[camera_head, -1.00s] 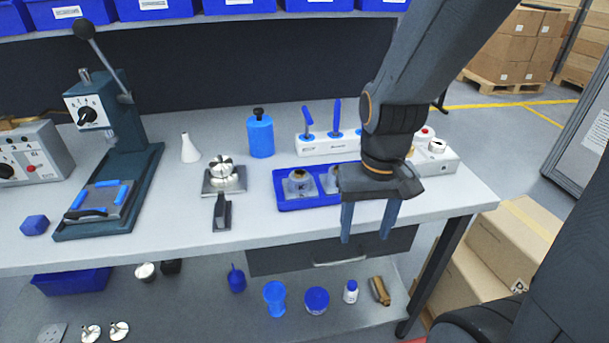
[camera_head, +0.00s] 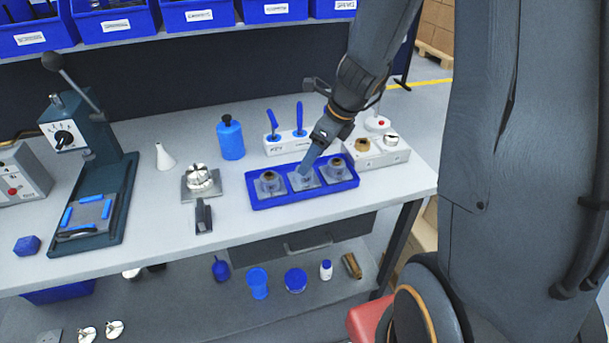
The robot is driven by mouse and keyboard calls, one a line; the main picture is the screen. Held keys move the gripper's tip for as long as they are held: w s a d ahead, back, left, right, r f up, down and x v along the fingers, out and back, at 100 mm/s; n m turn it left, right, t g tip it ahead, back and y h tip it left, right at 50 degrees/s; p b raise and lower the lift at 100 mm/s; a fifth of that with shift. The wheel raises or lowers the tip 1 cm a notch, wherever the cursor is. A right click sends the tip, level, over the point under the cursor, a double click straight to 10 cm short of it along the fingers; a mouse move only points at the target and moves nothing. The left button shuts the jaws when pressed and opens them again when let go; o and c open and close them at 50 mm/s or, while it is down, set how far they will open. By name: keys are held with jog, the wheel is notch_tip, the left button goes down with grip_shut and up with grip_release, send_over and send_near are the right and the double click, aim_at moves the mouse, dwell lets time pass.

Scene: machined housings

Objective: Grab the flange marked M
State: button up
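A blue tray (camera_head: 259,203) on the bench holds three grey flanges with square bases and raised round hubs, side by side. They are the left flange (camera_head: 269,187), the middle flange (camera_head: 304,183) and the right flange (camera_head: 336,175). Their letters are too small to read now, so I cannot tell which bears M. My gripper (camera_head: 306,170) points down at the middle flange, its blue fingers at the hub and partly covering it. The fingers overlap in this view, so their opening and any contact are unclear.
A white tool holder (camera_head: 284,147) with blue-handled tools and a white control box (camera_head: 374,157) stand behind the tray. A blue bottle (camera_head: 231,138), a metal fixture (camera_head: 200,182) and a dark press (camera_head: 101,202) stand left. The bench front is clear below the tray.

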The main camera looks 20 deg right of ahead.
jog(key=x, duration=0.6)
jog(key=shift+w+a+f, duration=0.1)
jog(key=shift+w+a, duration=0.1)
jog(key=shift+w, duration=0.1)
jog(key=c, duration=1.4)
